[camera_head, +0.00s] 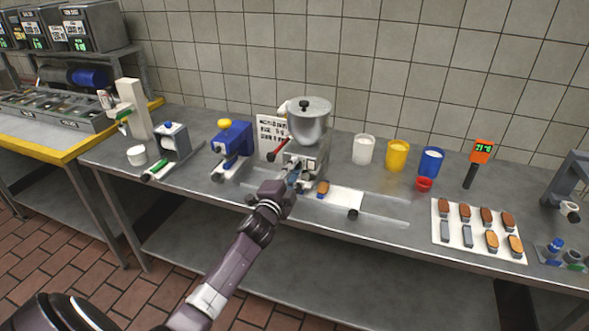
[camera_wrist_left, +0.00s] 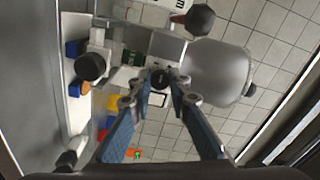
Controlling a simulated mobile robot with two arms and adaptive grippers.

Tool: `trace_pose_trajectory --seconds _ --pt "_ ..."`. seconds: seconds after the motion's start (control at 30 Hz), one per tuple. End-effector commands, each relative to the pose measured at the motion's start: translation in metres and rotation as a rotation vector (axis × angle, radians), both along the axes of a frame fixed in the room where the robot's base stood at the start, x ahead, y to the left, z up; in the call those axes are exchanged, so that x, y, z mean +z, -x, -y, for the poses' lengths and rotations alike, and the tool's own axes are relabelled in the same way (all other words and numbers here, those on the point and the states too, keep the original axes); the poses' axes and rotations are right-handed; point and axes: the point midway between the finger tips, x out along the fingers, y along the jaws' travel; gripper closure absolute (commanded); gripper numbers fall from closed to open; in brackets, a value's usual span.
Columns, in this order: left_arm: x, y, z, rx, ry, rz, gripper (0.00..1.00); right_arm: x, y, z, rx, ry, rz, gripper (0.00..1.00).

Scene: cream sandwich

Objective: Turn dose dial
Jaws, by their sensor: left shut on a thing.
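The depositor machine, with a round steel hopper (camera_head: 308,125) and a pale boxy body, stands mid-bench. The hopper also shows in the left wrist view (camera_wrist_left: 220,72). My left gripper (camera_head: 296,181) reaches the machine's front. In the left wrist view, my left gripper's (camera_wrist_left: 163,84) blue-padded fingers close at their tips around a small dark round dial (camera_wrist_left: 160,77) on the machine's face. The dial is hidden by the gripper in the head view. Its marks cannot be read. My right gripper is not in view.
A white sliding plate (camera_head: 343,199) holding a sandwich piece (camera_head: 322,188) lies by the machine. White (camera_head: 363,149), yellow (camera_head: 397,155) and blue (camera_head: 431,162) containers stand to its right. A tray (camera_head: 447,208) of biscuits and a blue device (camera_head: 231,141) are also on the bench.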

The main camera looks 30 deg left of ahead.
Motion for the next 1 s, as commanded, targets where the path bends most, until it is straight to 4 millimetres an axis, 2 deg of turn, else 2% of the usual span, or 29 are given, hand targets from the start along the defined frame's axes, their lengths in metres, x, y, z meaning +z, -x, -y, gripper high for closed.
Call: trace_pose_trajectory --seconds 0.2,0.5,1.0 --pt "-0.0009 0.0002 0.0000 0.002 0.178 0.041 1.00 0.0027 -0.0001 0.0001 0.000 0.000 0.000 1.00" --pt "-0.0020 0.0002 0.0000 0.002 0.347 0.079 1.00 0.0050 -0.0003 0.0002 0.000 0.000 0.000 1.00" --pt "-0.0028 0.0003 0.0001 0.002 0.422 0.097 1.00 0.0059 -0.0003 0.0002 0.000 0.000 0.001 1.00"
